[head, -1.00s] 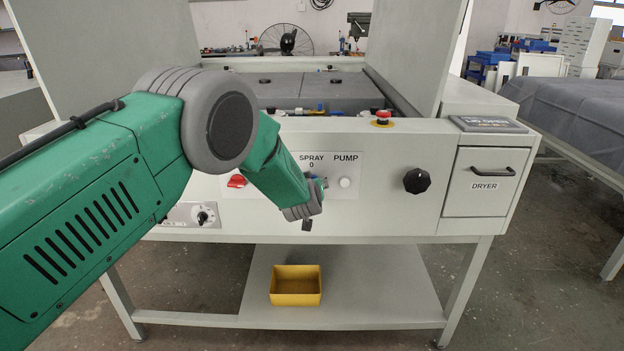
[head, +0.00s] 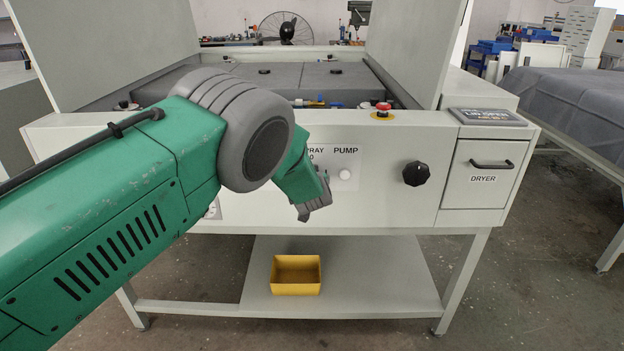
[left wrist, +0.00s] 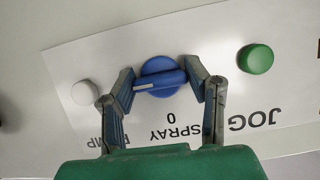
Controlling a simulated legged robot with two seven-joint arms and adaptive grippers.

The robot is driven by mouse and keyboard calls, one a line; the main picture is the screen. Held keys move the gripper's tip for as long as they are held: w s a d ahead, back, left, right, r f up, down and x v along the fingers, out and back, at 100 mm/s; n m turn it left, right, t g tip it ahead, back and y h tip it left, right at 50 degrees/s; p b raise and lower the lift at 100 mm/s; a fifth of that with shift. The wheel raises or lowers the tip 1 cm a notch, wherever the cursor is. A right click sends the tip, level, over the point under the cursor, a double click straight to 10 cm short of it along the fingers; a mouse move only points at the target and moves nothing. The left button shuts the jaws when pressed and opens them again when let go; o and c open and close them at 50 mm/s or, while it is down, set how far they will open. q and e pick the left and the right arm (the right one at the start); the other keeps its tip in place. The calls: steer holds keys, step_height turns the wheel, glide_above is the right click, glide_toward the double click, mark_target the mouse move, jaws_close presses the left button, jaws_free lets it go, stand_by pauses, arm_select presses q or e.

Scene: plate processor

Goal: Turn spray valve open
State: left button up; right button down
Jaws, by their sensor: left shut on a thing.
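The spray valve is a round blue knob (left wrist: 157,68) with a raised bar handle, seen in the left wrist view on the white panel above the upside-down label "SPRAY 0". The bar lies nearly level across that picture. My left gripper (left wrist: 161,79) has a finger at each end of the bar and is shut on the knob. In the head view my left gripper (head: 318,203) is at the front panel below the SPRAY and PUMP labels, and my arm hides the knob there. My right gripper is not in view.
A white pump button (left wrist: 84,93) and a green jog button (left wrist: 255,58) flank the knob. A black knob (head: 416,174), a red emergency button (head: 383,107) and the dryer drawer (head: 482,178) are to the right. A yellow bin (head: 296,275) sits on the lower shelf.

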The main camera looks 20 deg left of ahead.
arm_select(q)
steer(key=o, duration=1.2)
steer(key=shift+d, duration=0.1)
steer(key=shift+c, duration=0.2)
steer(key=v, duration=0.7)
steer(key=shift+d, duration=0.2)
steer(key=shift+s+f, duration=0.15)
steer(key=s+a+f+m+g+h, duration=0.1)
steer(key=s+a+f+g, duration=0.25)
steer(key=s+f, duration=0.65)
steer(key=s+a+f+m+g, duration=0.1)
steer(key=s+a+f+g, duration=0.1)
steer(key=s+a+f, duration=0.55)
steer(key=s+d+f+m+g+h, duration=0.1)
steer(key=s+f+g, duration=0.1)
steer(key=s, duration=1.5)
steer(key=s+d+f+g+h, duration=0.1)
steer(key=s+d+f+g, duration=0.1)
steer(key=s, duration=1.5)
steer(key=f+g, duration=0.1)
steer(key=g, duration=0.1)
steer(key=shift+d+m+g+h, duration=0.2)
steer(key=shift+m+g+h, duration=0.1)
steer(key=shift+m+g, duration=0.1)
